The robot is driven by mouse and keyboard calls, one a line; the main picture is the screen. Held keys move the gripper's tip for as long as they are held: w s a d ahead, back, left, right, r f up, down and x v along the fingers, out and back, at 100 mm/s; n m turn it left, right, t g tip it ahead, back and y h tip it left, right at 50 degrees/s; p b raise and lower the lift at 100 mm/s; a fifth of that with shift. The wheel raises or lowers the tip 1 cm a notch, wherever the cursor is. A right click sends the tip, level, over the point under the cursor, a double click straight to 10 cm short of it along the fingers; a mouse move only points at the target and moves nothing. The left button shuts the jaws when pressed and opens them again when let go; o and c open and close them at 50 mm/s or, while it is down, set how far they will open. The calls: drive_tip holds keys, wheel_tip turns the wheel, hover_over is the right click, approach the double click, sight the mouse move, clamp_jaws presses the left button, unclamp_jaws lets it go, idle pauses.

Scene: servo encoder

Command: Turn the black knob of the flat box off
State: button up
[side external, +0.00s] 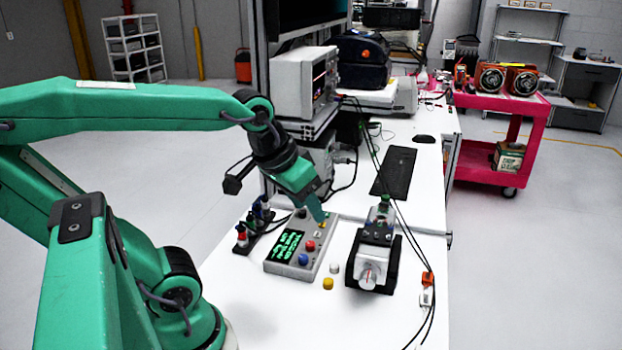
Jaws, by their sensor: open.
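The flat box (277,266) is a light grey case lying on the white table. It has a lit green-text display (289,244), with a red button (310,246) and a blue button (303,259) beside it. My gripper (319,215) is open and points down over the far end of the box. Its fingertips are close to the box top; I cannot tell whether they touch. I cannot make out the black knob; the gripper covers part of the far end.
A rack of coloured plugs (253,228) stands left of the box. A black-based device with a silver cylinder (367,272) stands to the right. A white cap (334,268) and a yellow cap (328,284) lie between. Black cables hang at right. The front table is clear.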

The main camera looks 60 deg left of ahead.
drive_tip(key=w+a+n+g, duration=0.2)
drive_tip(key=w+a+n, duration=0.3)
drive_tip(key=w+a, duration=0.1)
drive_tip(key=n+g, duration=0.3)
drive_tip(key=n, duration=1)
approach(303, 211)
drive_tip(key=shift+d+f, duration=0.1)
drive_tip(key=shift+f, duration=0.05)
drive_tip(key=shift+a+f, duration=0.2)
drive_tip(key=shift+a, duration=0.05)
drive_tip(key=shift+f, duration=3.85)
clamp_jaws()
